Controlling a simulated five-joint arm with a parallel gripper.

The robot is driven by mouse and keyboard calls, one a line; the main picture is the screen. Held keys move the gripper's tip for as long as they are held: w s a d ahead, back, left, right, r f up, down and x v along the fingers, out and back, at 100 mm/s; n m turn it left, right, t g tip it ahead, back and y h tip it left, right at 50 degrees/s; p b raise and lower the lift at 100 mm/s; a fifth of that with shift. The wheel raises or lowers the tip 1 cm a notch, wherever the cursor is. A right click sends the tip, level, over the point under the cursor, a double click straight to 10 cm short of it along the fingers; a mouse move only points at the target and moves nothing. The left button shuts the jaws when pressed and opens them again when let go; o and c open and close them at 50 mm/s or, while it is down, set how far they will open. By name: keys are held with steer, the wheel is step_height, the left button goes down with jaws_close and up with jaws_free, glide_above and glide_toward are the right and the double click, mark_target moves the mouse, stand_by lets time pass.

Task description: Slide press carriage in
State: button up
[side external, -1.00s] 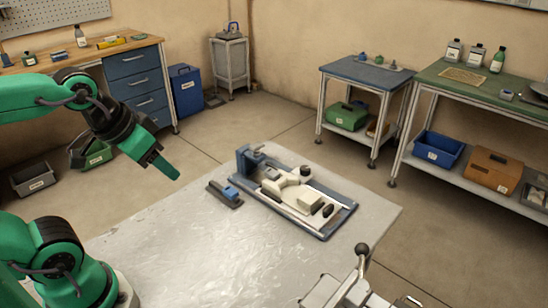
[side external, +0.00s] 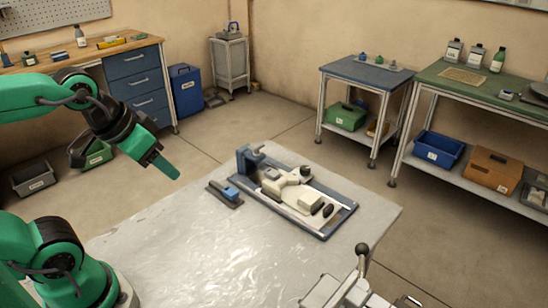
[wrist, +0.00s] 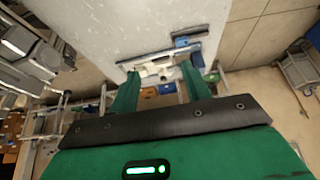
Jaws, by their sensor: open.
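The press carriage (side external: 288,188), a cream-coloured block with dark knobs, sits on a blue-grey press base with rails (side external: 322,234) on the metal table. A blue upright (side external: 243,160) stands at the base's far left end. In the wrist view the carriage (wrist: 150,70) shows small, beyond my fingers. My gripper (side external: 172,172) is held above the table's left edge, to the left of the press and apart from it. In the wrist view its two green fingers (wrist: 160,85) are spread with nothing held between them.
A small dark block with a blue top (side external: 226,193) lies left of the press. A lever with a black ball knob (side external: 361,249) rises at the table's front right edge. The metal table's front left (side external: 170,245) is bare. Workbenches stand clear behind.

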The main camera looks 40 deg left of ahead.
steer(key=shift+c, duration=1.3)
steer(key=g, duration=0.6)
glide_above(329, 207)
steer(key=f, duration=1.3)
steer(key=shift+s+a+f, duration=0.15)
steer(key=shift+a, duration=0.1)
steer(key=shift+d+f, duration=0.25)
steer(key=shift+f, duration=0.1)
steer(key=shift+f, duration=0.1)
steer(key=shift+f, duration=3.8)
